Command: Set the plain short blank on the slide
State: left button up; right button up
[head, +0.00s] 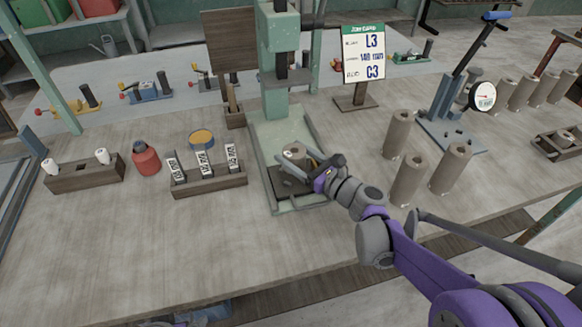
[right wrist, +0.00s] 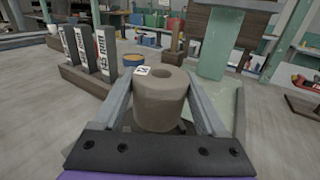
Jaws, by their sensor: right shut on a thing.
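The short blank (head: 294,152) is a squat grey-brown cylinder with a hole in its top. In the right wrist view the blank (right wrist: 161,102) stands upright between both fingers, with a small white patch with a dark mark at its top edge. My right gripper (head: 302,164) is shut on it, over the base of the green press. The slide appears to be the dark plate (head: 285,189) on that base, below the blank and partly hidden by the gripper. I cannot tell whether the blank touches it. My left gripper is not in view.
The green press column (head: 281,85) stands just behind. Several tall tan cylinders (head: 408,180) stand to the right, near a lever press with a dial (head: 484,96). A sign (head: 363,53) reads L3, 148 mm, C3.

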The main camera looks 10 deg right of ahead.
notch_tip(320, 180, down, 4)
jog(key=shift+s+r+b, duration=0.1)
jog(key=shift+r+b, duration=0.15)
jog(key=shift+b, duration=0.9)
jog(key=shift+r, duration=0.1)
jog(key=shift+f, duration=0.25)
jog(key=o, duration=1.6)
jog(key=shift+r, duration=0.1)
